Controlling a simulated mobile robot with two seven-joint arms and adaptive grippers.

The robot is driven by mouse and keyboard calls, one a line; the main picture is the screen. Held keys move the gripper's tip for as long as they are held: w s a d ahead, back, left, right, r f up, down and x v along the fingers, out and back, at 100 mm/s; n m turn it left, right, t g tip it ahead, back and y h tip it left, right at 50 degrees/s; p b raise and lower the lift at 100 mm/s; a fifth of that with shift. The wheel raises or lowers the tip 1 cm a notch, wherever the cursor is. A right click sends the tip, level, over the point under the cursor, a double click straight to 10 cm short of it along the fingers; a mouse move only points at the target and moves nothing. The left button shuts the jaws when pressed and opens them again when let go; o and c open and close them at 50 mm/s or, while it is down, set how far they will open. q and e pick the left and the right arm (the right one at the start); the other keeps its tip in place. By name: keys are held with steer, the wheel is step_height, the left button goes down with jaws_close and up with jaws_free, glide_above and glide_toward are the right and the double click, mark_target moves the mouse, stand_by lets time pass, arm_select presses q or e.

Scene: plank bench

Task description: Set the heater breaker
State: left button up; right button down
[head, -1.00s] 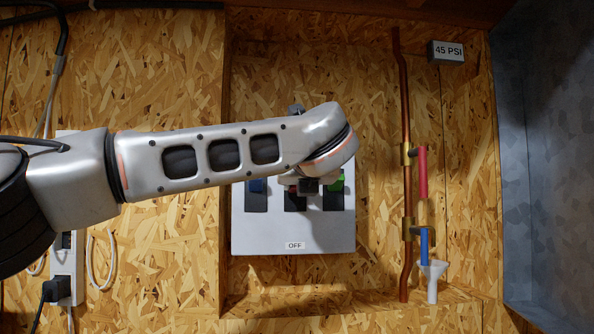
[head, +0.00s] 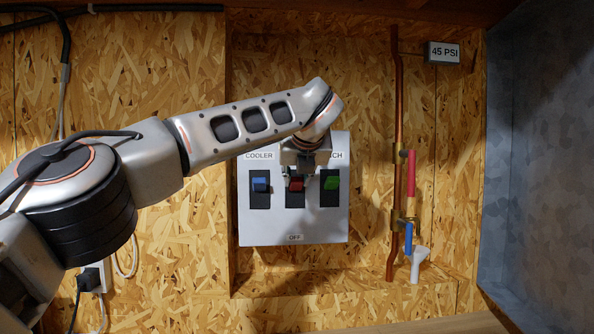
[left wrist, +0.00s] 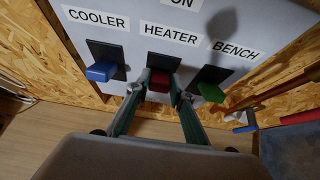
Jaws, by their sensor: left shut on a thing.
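The grey breaker panel (head: 292,226) hangs on the back wall with blue, red and green switches in a row. The red heater switch (left wrist: 158,84) is in the middle, under the HEATER label (left wrist: 171,34); in the head view it shows just below the fingers (head: 296,185). My left gripper (left wrist: 157,75) is shut on the red switch, a finger on each side. The blue cooler switch (left wrist: 101,72) is to its left and the green bench switch (left wrist: 210,92) to its right. An OFF label (head: 295,237) is at the panel's bottom. My right gripper is not in view.
A 45 PSI sign (head: 443,53) is above. Cables and a black plug (head: 90,281) are at left.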

arm_select(q)
steer(key=shift+f, duration=0.1)
stand_by(0.3)
steer(key=o, duration=1.1)
steer(key=v, duration=1.2)
steer(key=shift+d, duration=0.1)
